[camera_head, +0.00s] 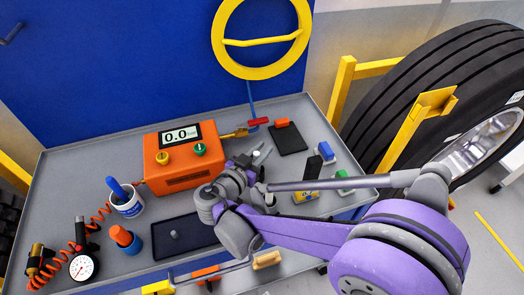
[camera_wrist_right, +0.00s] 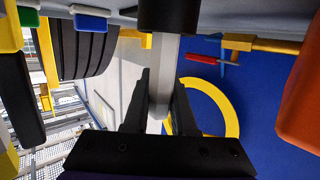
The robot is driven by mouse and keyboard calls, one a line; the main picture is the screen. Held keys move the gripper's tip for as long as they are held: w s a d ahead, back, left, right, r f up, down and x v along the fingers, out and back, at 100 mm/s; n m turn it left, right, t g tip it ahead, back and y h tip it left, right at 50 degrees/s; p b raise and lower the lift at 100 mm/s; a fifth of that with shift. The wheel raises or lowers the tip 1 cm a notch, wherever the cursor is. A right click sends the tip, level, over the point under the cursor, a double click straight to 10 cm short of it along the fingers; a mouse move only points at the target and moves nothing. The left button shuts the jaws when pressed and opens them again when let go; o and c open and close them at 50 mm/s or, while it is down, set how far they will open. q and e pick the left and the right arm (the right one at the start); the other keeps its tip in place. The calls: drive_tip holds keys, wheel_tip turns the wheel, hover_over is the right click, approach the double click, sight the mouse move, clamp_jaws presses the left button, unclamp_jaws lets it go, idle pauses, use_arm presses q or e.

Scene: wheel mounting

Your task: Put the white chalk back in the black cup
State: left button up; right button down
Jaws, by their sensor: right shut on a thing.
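The white chalk (camera_wrist_right: 162,75) is a pale, faceted stick between the two fingers of my right gripper (camera_wrist_right: 160,100) in the right wrist view. My right gripper is shut on it. The black cup (camera_wrist_right: 168,15) is at the top edge of that upside-down view. The chalk's far end meets the cup's rim and is hidden there; I cannot tell whether it is inside or behind. In the head view my right gripper (camera_head: 254,168) is over the table right of the orange box, and my arm hides the cup. My left gripper is not in view.
The orange box (camera_head: 185,157) stands close on the left. Blue and green brushes (camera_head: 326,151) and a black block (camera_head: 313,166) stand on the right. A dark tray (camera_head: 180,236) and a white mug (camera_head: 128,206) are farther left. A blue wall (camera_head: 130,60) rises behind.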

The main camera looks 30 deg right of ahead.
drive_tip(key=c, duration=1.2)
unclamp_jaws()
drive_tip(key=shift+f, duration=0.15)
drive_tip(key=o, duration=0.5)
drive_tip(key=shift+c, duration=0.2)
drive_tip(key=shift+r, duration=0.25)
drive_tip(key=p+v, duration=0.1)
drive_tip(key=v, duration=1.1)
